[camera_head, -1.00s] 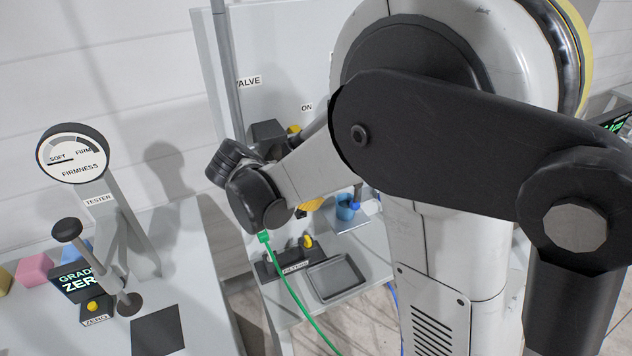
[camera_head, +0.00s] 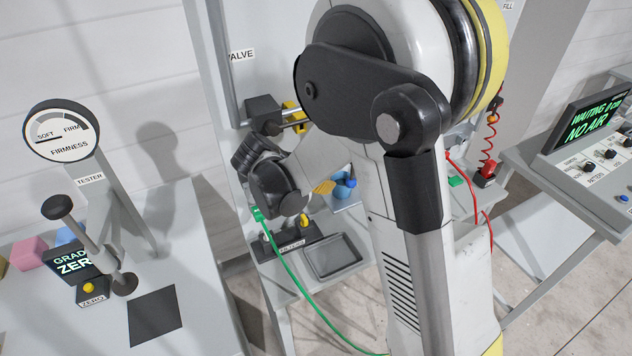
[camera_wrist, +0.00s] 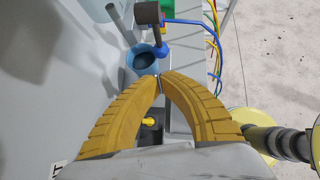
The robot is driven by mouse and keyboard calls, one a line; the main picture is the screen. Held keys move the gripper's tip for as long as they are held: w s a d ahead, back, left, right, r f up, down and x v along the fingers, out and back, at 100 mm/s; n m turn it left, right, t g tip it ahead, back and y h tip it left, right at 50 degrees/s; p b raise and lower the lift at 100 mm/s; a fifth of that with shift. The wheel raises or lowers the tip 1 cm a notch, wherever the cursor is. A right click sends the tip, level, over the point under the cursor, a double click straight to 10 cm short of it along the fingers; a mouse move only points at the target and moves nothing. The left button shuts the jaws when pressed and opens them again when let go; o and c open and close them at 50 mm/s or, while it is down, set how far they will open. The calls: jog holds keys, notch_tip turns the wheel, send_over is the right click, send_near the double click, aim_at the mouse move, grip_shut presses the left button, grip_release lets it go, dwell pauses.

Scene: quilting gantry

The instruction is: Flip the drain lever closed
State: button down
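My gripper (camera_wrist: 160,78) shows in the wrist view as two ribbed yellow fingers, bowed apart in the middle with their tips together. I see nothing held between the tips. Just beyond them is a blue cup (camera_wrist: 141,62), under a dark block (camera_wrist: 148,12) with a blue rounded part (camera_wrist: 162,49) hanging below it. I cannot tell for sure which blue part is the drain lever; no drain label is readable. In the head view my gripper (camera_head: 325,187) is partly hidden by my arm, beside the blue cup (camera_head: 341,190).
A valve with a yellow handle (camera_head: 291,116) is on the upright panel above my wrist. A grey tray (camera_head: 332,258) lies on the bench below. The firmness tester (camera_head: 62,131) stands left; a console (camera_head: 590,118) stands right. A green cable (camera_head: 296,285) hangs from my wrist.

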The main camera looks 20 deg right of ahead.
aim_at(347, 180)
jog(key=shift+w+d+f+b, duration=0.1)
jog(key=shift+w+d+f, duration=0.1)
jog(key=shift+d, duration=0.65)
jog(key=shift+w+d+f+b, duration=0.1)
jog(key=shift+w+d+f, duration=0.1)
jog(key=shift+d, duration=0.65)
jog(key=shift+w+d+f+b, duration=0.1)
jog(key=shift+w+d+f, duration=0.1)
jog(key=shift+d, duration=0.65)
jog(key=shift+f, duration=0.1)
jog(key=shift+d+h+b, duration=0.15)
jog(key=shift+h+b, duration=0.15)
jog(key=shift+b, duration=0.25)
jog(key=shift+f, duration=0.15)
